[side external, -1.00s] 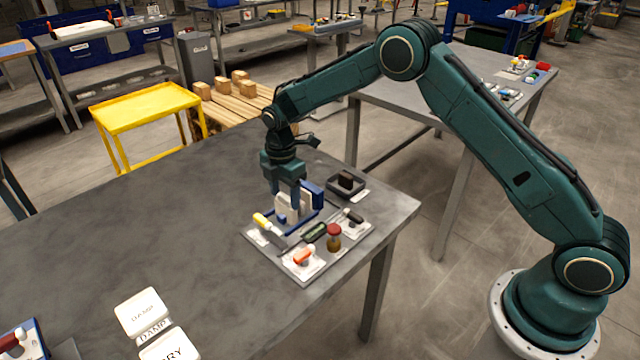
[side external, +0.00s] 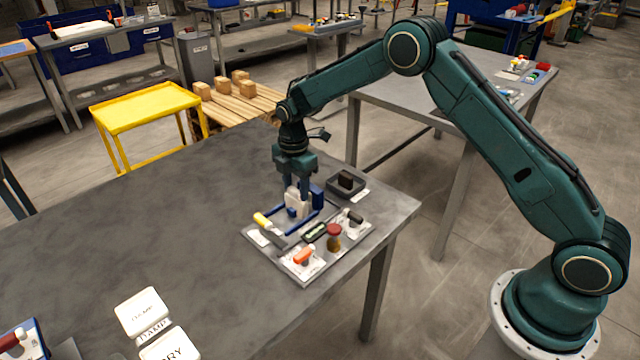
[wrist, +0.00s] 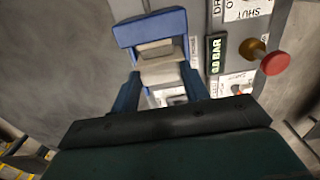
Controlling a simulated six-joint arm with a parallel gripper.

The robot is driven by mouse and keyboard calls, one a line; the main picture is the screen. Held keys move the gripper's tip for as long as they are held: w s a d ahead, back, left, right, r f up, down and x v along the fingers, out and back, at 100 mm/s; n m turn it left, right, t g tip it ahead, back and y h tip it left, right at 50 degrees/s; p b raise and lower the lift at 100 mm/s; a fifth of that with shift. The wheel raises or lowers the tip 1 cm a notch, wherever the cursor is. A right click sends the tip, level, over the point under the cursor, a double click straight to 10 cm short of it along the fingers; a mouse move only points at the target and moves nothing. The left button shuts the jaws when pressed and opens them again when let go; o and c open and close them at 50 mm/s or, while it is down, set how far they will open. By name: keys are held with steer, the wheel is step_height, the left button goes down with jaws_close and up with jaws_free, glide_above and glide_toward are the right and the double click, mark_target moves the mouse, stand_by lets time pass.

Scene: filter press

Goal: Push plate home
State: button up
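The filter press stands on a grey base board (side external: 274,257), with blue rails (side external: 316,217) and a dark blue end block (side external: 317,196). Pale, whitish plates (side external: 297,205) sit between the rails. My gripper (side external: 298,189) points down over them. In the wrist view, the fingers of my gripper (wrist: 160,90) are spread apart, one on each side of the pale plates (wrist: 160,65). Whether they touch or clamp a plate is not clear. The blue end block (wrist: 150,27) lies just beyond the plates. The lower parts of the plates are hidden.
The board carries a yellow-handled lever (side external: 263,221), a red-topped knob (side external: 333,232), an orange-handled valve (side external: 303,256) and a green display (wrist: 216,53) reading 0.0 BAR. A dark tray (side external: 347,184) stands behind.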

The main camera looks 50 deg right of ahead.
mark_target(297, 189)
steer(key=o, duration=0.4)
steer(key=shift+d, duration=0.25)
steer(key=shift+c, duration=0.2)
steer(key=shift+a, duration=0.1)
steer(key=shift+r, duration=0.15)
step_height(297, 189, up, 14)
steer(key=shift+f, duration=0.2)
steer(key=shift+r, duration=0.1)
